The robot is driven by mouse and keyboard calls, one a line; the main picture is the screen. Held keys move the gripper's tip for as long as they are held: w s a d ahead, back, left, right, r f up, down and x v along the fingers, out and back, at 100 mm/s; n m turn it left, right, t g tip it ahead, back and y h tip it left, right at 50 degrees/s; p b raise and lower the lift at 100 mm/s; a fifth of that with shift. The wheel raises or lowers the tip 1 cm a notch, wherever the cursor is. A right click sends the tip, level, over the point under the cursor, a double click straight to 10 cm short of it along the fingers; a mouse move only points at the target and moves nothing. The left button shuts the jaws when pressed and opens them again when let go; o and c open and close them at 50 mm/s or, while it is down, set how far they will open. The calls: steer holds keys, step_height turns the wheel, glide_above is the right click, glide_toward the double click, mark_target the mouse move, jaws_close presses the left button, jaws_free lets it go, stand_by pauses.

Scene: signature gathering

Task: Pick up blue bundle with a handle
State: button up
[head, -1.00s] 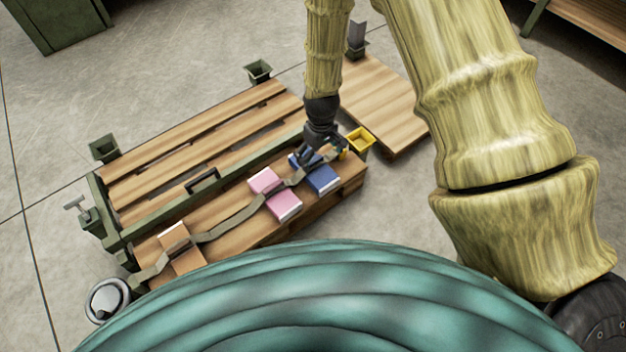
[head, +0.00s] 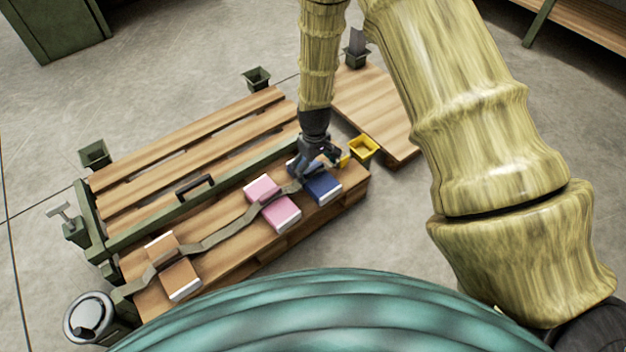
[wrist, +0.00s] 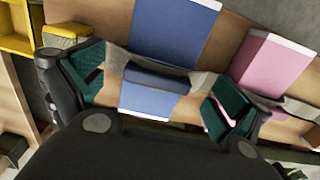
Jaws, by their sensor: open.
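The blue bundle (head: 323,188) lies on the wooden bench at its right end, with a grey-brown strap across it. In the wrist view the blue bundle (wrist: 172,35) fills the upper middle, and a raised blue handle (wrist: 157,77) crosses it near the strap. My gripper (head: 310,172) is over the bundle. In the wrist view my gripper (wrist: 160,95) is open, with one green-padded finger on each side of the handle. Nothing is held. I cannot tell whether the fingers touch the strap.
A pink bundle (head: 273,204) lies close to the left of the blue one. A brown bundle (head: 174,266) lies farther left under the same strap (head: 220,235). A yellow bin (head: 363,148) stands just right of the gripper. A slatted wooden pallet (head: 190,140) lies behind.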

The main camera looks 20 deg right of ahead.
mark_target(313, 174)
steer(key=shift+w+f+b, duration=0.15)
steer(key=shift+f+b, duration=0.9)
steer(key=shift+f, duration=0.25)
steer(key=shift+w+f+b, duration=0.1)
steer(key=shift+f+b, duration=0.9)
steer(key=shift+f, duration=0.3)
steer(key=c, duration=1.3)
steer(key=shift+r, duration=0.2)
